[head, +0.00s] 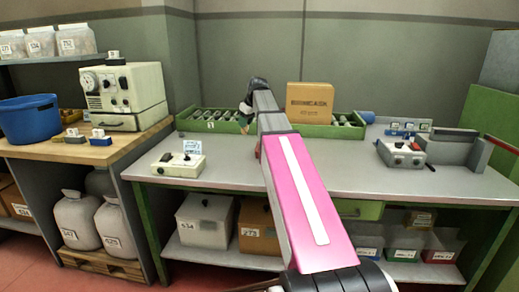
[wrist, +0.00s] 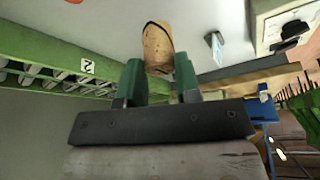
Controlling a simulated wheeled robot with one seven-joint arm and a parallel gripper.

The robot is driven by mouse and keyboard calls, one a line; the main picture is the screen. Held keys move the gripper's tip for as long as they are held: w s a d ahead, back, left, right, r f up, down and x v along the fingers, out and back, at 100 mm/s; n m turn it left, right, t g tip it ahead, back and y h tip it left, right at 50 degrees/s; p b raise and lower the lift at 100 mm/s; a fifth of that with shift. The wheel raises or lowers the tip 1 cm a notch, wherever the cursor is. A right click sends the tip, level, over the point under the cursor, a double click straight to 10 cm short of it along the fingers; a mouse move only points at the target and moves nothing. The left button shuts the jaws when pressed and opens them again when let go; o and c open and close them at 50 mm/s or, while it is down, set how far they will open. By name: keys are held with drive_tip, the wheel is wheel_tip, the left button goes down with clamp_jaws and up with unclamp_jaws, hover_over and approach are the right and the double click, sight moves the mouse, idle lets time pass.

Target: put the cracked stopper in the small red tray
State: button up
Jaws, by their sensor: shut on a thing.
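My gripper (wrist: 158,77) is shut on a tan cork stopper (wrist: 158,46), which sticks out beyond the two green fingers in the wrist view. A dark curved line runs across the stopper near its far end. In the head view my gripper (head: 245,122) is over the back of the bench, by the long green tray, and the stopper cannot be made out there. A small red patch shows at the top edge of the wrist view, too cut off to identify. I cannot clearly make out the small red tray; my arm covers part of the bench.
The grey bench (head: 225,180) has free room at front left. A switch box (head: 178,165) stands at left, grey equipment (head: 402,153) at right.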

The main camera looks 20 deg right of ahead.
drive_tip(key=shift+w+d+f, duration=0.15)
drive_tip(key=shift+d+f, duration=0.1)
drive_tip(key=shift+s+d+f, duration=0.15)
drive_tip(key=shift+d+f, duration=2.5)
drive_tip(key=shift+d, duration=0.1)
drive_tip(key=shift+s+d+f, duration=0.15)
drive_tip(key=shift+d+f, duration=2.45)
drive_tip(key=shift+d, duration=0.15)
drive_tip(key=shift+f, duration=0.15)
drive_tip(key=o, duration=0.9)
drive_tip(key=v, duration=1.2)
